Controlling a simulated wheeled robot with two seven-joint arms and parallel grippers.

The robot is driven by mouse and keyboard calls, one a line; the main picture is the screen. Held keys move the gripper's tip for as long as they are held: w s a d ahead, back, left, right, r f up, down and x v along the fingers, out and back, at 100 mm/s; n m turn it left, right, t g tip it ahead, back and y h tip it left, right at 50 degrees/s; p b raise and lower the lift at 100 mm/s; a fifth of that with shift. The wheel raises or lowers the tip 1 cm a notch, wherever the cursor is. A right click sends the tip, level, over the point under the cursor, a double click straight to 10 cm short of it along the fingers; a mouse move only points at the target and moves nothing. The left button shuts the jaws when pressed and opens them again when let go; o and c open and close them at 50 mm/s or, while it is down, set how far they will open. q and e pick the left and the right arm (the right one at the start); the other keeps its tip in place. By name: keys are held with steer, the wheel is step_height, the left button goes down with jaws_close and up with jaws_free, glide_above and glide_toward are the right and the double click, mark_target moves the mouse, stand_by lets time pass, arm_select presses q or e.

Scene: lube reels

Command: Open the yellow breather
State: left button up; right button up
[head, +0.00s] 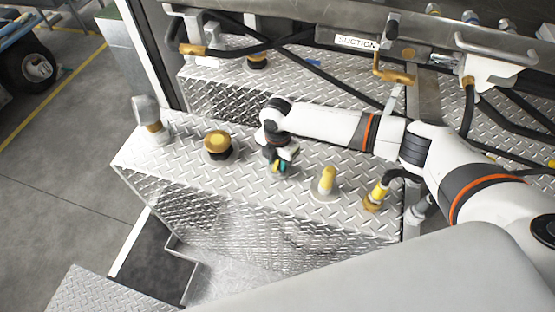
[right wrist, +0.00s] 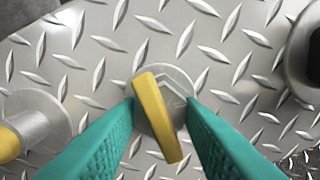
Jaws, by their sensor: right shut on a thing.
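A yellow breather (right wrist: 158,115) with a flat, slanted yellow handle stands on a round silver base on the diamond-plate deck, in the middle of the right wrist view. The teal fingers of my right gripper (right wrist: 160,103) are shut on it, one tip at each side of its metal body just below the handle. In the head view my right gripper (head: 278,163) reaches down to the deck from the right arm and hides most of this breather. The handle lies at a slant between the fingers. My left gripper is not in view.
A second yellow-handled fitting (head: 327,180) stands to the right on the metal deck (head: 250,205), with a yellow-collared hose fitting (head: 377,195) beyond. A brass cap (head: 217,142) and a silver elbow pipe (head: 148,115) stand to the left. A rail with hoses runs behind.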

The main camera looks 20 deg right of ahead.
steer(key=o, duration=1)
steer(key=shift+o, duration=0.2)
steer(key=shift+r, duration=0.1)
step_height(320, 180, up, 12)
steer(key=b, duration=0.2)
steer(key=shift+b, duration=0.4)
